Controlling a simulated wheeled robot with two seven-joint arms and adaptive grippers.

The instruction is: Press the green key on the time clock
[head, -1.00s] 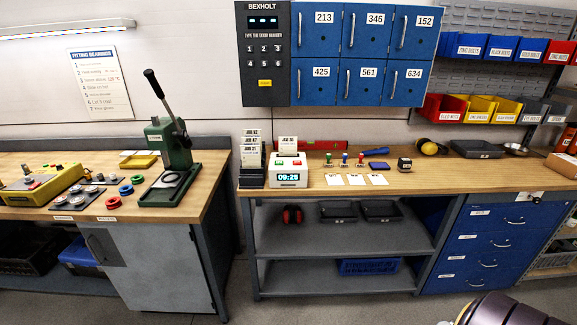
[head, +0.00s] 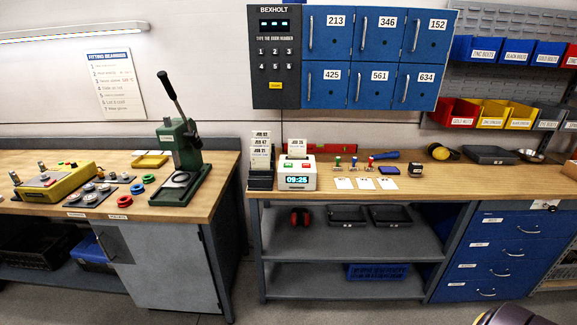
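The time clock (head: 297,173) is a small white box with a display reading 09:25. It stands on the wooden bench at the left end, with a card standing upright in its top. A small green key (head: 283,161) shows on its top left, and a red key (head: 311,159) on its top right. Neither gripper is in view; only a dark rounded part of mine shows at the bottom right edge.
A card rack (head: 261,165) stands directly left of the clock. Stamps (head: 353,162), white cards (head: 366,183) and a blue pad (head: 389,170) lie to its right. Blue lockers (head: 380,58) hang above. A green lever press (head: 183,160) stands on the left bench.

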